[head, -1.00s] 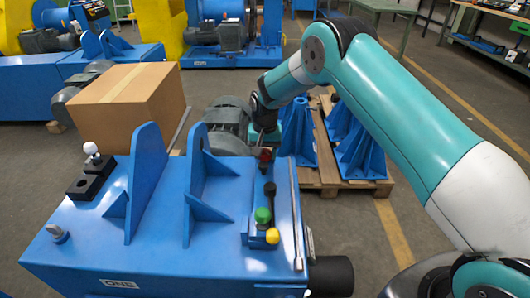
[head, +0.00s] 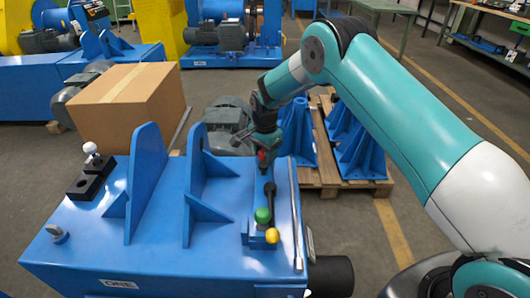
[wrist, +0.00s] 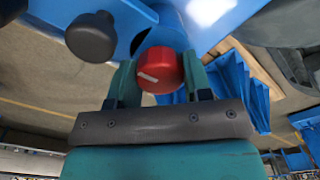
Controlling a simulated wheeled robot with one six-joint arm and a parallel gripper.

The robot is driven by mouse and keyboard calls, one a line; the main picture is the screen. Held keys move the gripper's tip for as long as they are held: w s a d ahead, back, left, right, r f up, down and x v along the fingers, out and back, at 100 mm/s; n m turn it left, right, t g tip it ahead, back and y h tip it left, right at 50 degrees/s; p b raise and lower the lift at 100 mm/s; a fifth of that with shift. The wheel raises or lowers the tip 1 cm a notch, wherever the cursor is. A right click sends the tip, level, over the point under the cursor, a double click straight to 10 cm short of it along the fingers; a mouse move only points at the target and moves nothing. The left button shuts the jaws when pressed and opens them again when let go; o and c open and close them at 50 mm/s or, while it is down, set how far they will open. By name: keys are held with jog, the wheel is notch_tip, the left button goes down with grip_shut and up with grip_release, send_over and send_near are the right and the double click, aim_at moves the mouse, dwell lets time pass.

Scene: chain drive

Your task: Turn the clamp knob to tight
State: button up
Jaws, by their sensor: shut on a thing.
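The clamp knob is red with a pale mark on its face; in the wrist view the red knob (wrist: 160,70) sits between the two teal fingers of my gripper (wrist: 158,82). The fingers are closed on its sides. In the head view the red knob (head: 263,157) shows small at the far right end of the blue machine (head: 150,235), with my gripper (head: 264,152) right above it. The pale mark is tilted in the wrist view. Part of the knob is hidden by the fingers in the head view.
A black knob (wrist: 91,37) is close to my gripper in the wrist view. A green knob (head: 263,215) and a yellow knob (head: 272,236) stand nearer on the machine. A cardboard box (head: 128,103) stands behind at the left. Blue brackets (head: 362,150) lie on a pallet.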

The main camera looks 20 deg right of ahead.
aim_at(264, 152)
dwell(0.4)
jog(key=o, duration=0.6)
jog(key=shift+a, duration=0.1)
jog(key=shift+o, duration=0.2)
notch_tip(264, 152, up, 18)
jog(key=shift+f, duration=0.25)
